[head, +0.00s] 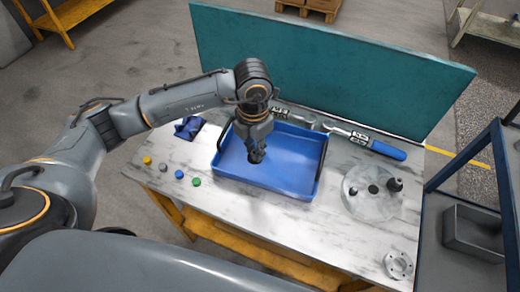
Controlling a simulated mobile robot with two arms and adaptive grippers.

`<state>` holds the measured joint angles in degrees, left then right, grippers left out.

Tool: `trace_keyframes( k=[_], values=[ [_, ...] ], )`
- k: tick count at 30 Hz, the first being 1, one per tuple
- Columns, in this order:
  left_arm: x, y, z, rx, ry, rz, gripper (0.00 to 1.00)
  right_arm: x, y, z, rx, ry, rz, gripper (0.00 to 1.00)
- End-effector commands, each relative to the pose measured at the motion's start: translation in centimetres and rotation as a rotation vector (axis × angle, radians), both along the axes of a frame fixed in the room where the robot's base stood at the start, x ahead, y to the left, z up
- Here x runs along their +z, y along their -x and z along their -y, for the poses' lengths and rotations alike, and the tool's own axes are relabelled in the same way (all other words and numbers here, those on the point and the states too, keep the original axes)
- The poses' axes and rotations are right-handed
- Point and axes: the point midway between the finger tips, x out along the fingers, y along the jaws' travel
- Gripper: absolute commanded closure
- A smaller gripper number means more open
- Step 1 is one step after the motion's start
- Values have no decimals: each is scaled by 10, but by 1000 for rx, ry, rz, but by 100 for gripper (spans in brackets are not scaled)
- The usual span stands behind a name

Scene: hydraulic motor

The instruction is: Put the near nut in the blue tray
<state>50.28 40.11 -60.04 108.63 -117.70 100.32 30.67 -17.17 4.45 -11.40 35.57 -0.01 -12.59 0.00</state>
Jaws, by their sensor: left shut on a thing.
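The blue tray (290,187) lies on the middle of the workbench, with dark handles at its left and right ends. My left gripper (257,156) is over the left part of the tray, pointing down. It is shut on a small dark piece that looks like the nut, mostly hidden by the fingers. A round grey metal plate (360,208) on the right side of the bench carries a small dark nut-like piece (373,189) and a taller dark fitting (395,184). My right gripper is not in view.
A teal panel (330,70) stands behind the bench. Several small coloured round pieces (179,174) lie at the left. A flanged metal ring (398,264) is at the near right. The bench in front of the tray is clear.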

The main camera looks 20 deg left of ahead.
Motion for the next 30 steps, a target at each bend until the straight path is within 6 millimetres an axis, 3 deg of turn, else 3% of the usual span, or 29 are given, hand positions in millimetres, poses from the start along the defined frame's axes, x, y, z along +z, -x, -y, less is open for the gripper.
trace_keyframes(
  k=[3,7,13,19,30],
  values=[
    [-23,-17,-2,1,-1,-8,100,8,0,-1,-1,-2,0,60],
    [-40,-29,-3,-2,-1,-6,100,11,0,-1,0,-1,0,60],
    [-53,-40,-5,-2,-2,-6,100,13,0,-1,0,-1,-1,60],
    [-78,-40,-4,-2,-1,-5,100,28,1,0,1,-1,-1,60],
    [-86,-40,-5,-3,-1,-4,100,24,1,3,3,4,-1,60]
  ],
)
